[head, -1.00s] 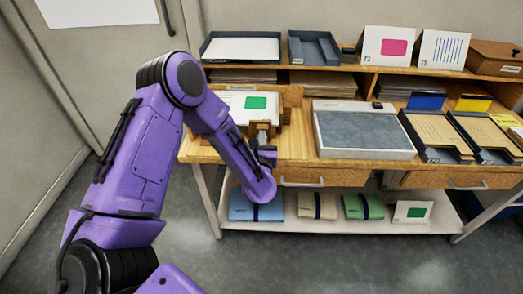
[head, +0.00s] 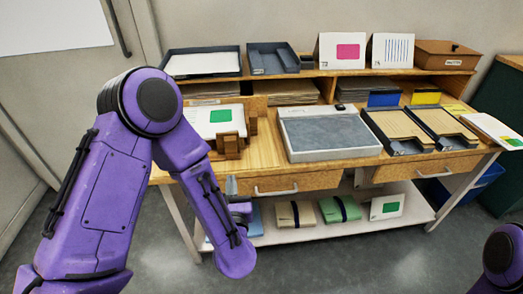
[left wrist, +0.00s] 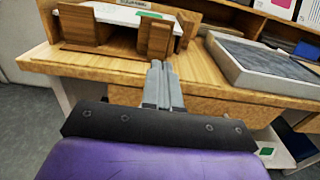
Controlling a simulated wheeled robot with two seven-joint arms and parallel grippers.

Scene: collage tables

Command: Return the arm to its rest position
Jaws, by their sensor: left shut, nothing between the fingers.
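My left arm is purple and comes in from the left in the head view. My left gripper (head: 232,188) is at the front edge of the wooden table (head: 262,150), partly hidden behind my own wrist. In the left wrist view the left gripper (left wrist: 162,85) shows its grey fingers together, with nothing between them. They point toward the wooden holder (left wrist: 90,30), a little short of it. A white card with a green square (head: 220,117) lies in that holder. A purple part of my right arm (head: 503,260) shows at the lower right; its gripper is out of view.
A grey-topped white tray (head: 330,133) sits right of the holder. Dark trays with tan inserts (head: 405,130) are farther right. Folded cloth-like bundles (head: 295,214) lie on the lower shelf. A white sheet with a green patch (head: 497,131) overhangs the right end. Floor in front is clear.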

